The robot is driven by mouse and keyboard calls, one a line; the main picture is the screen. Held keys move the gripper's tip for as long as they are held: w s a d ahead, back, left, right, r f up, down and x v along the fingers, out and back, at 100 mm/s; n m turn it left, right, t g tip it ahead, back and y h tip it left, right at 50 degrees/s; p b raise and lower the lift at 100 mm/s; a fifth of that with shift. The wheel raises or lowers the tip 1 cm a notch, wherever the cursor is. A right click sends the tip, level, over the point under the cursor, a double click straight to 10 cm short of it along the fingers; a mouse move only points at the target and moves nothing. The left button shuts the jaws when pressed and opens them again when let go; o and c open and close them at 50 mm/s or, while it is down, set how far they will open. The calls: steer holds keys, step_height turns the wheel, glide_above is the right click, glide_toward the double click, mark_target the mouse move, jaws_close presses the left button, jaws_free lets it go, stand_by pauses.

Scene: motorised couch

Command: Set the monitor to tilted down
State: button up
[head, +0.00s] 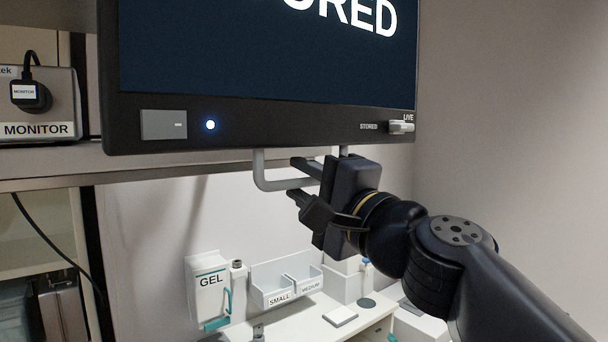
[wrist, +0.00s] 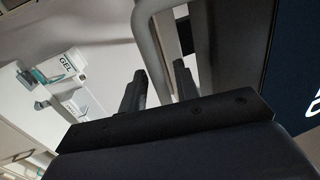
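The monitor (head: 270,120) fills the upper part of the head view. Its dark blue screen (head: 250,65) shows white letters ending in "ORED", cut off at the top. A grey U-shaped handle (head: 262,172) hangs below its lower edge; it also shows in the wrist view (wrist: 148,38). My gripper (head: 298,179) is just under the monitor, at the handle's lower bar. Its two fingers (wrist: 160,82) are apart, one above and one below the bar in the head view. The bar appears to lie between them; I cannot tell whether they touch it. The handle's right part is hidden behind my gripper.
A shelf edge (head: 60,180) runs behind the monitor, with a box labelled MONITOR (head: 40,110) and its black plug at left. Below are a GEL dispenser (head: 210,295), white bins (head: 285,283) and a counter (head: 375,320). The wall at right is bare.

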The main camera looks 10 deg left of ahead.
steer(key=shift+a, duration=0.15)
steer(key=shift+c, duration=0.5)
jaws_close()
